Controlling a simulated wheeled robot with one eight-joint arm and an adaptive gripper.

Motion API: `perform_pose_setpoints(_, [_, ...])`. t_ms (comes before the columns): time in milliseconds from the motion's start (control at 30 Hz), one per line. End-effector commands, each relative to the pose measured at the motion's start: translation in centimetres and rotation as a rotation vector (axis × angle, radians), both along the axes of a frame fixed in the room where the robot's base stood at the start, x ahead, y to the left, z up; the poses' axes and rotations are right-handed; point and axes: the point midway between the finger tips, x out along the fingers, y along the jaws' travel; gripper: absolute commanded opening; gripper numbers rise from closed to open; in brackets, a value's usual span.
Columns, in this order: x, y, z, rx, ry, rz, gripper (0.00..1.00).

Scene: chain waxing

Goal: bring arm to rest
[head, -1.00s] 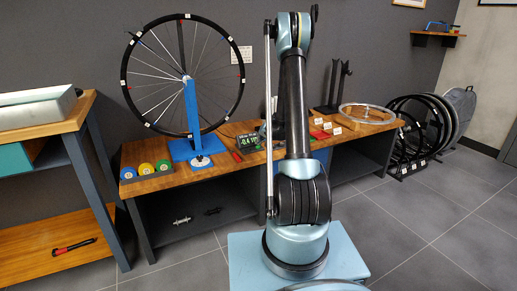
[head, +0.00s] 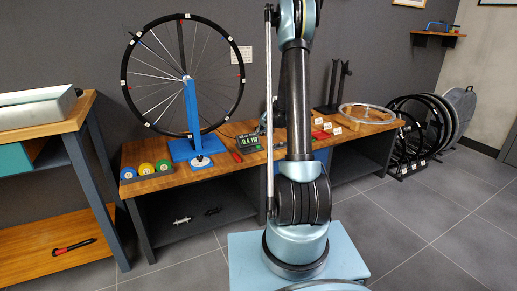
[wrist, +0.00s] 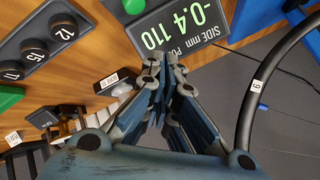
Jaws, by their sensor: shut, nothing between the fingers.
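My gripper (wrist: 166,62) shows in the wrist view with its fingers together and nothing between them. It is in front of a digital display (wrist: 182,28) reading "-0.4 110"; I cannot tell whether they touch. In the head view my arm rises from its pale blue base, and the gripper itself is not seen there. The same display (head: 250,142) stands on the wooden bench (head: 230,163), partly beside my arm.
A spoked wheel (head: 150,100) stands in a blue stand (head: 193,120) on the bench. Yellow, blue and green round items sit at the bench's left end. A silver rim (head: 368,114) lies at the right. Several wheels stand on the floor. Open floor lies at right.

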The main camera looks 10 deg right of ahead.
Motion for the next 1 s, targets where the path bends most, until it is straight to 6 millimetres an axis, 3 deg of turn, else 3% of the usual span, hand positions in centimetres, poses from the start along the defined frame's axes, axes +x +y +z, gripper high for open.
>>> perform_pose_setpoints(233, [-0.1,0.0,0.1,-0.001,0.001,0.001,0.00])
perform_pose_setpoints(367, [-1.0,0.3,1.1,-0.011,0.009,0.010,0.00])
perform_pose_setpoints(667, [-7.0,1.4,6.0,-0.072,0.064,0.059,0.00])
perform_pose_setpoints(1000, [-15.4,2.3,10.4,-0.146,0.133,0.115,0.00])
